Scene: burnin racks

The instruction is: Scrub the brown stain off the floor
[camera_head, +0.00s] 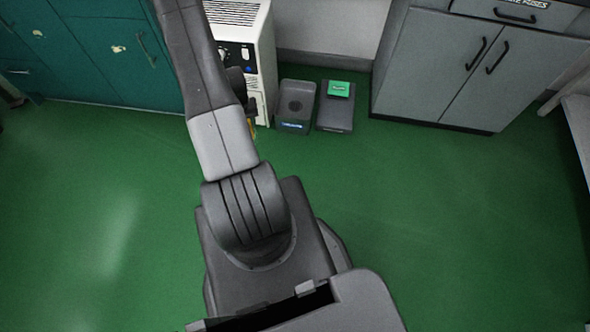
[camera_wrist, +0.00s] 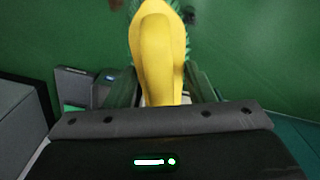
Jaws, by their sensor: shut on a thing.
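My gripper (camera_wrist: 162,88) is shut on a yellow scrubbing brush (camera_wrist: 157,50), seen in the wrist view. In the head view only a small bit of yellow (camera_head: 252,131) shows beside my arm, in front of the white machine; my arm hides most of the gripper. The green floor (camera_head: 440,220) fills much of the head view.
A white machine with knobs (camera_head: 262,60) stands behind my arm. Two dark grey boxes stand beside it, one (camera_head: 296,105) with a lit strip, the other (camera_head: 335,115) carrying a green block (camera_head: 339,89). Grey cabinets (camera_head: 450,75) and teal cabinets (camera_head: 100,60) flank them. Floor in front is clear.

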